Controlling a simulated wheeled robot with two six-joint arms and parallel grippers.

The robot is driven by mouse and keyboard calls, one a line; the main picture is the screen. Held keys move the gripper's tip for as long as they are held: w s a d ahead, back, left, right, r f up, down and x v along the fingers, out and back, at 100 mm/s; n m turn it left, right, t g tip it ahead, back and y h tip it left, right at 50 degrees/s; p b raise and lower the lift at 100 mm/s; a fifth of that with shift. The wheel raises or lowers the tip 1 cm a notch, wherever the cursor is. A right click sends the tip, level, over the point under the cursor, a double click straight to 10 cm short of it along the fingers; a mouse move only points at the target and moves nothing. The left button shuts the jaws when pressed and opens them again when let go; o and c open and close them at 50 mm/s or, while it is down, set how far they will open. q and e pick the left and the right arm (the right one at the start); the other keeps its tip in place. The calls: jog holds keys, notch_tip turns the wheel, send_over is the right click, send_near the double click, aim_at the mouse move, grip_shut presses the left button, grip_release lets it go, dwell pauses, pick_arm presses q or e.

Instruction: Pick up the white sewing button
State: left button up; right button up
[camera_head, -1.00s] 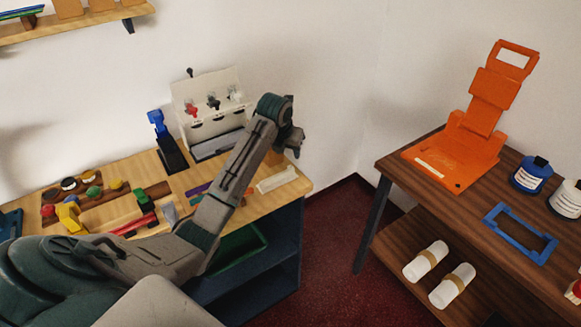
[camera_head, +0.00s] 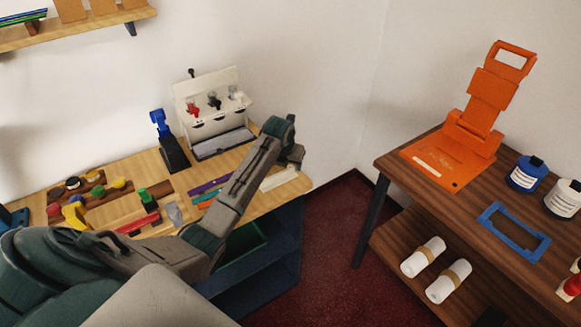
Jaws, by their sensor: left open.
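I cannot make out the white sewing button for certain. Several small round pieces, dark, green, yellow and red, lie on a brown wooden board (camera_head: 108,196) at the left of the light wooden counter (camera_head: 148,168). They are too small to tell apart well. My left arm reaches in from the lower left across the counter. My left gripper (camera_head: 296,155) is at its far end, above the counter's right end and well to the right of the round pieces. It is open, and I see nothing in it. My right gripper is not in view.
A white rack with small stoppered items (camera_head: 213,108) and a blue-and-black tool (camera_head: 168,142) stand at the counter's back. A dark table on the right holds an orange folding stand (camera_head: 455,157), a blue frame (camera_head: 513,232) and bottles. Red floor lies between.

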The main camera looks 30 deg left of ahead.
pick_arm(q)
jog(key=shift+f, duration=0.25)
dwell(0.4)
grip_shut()
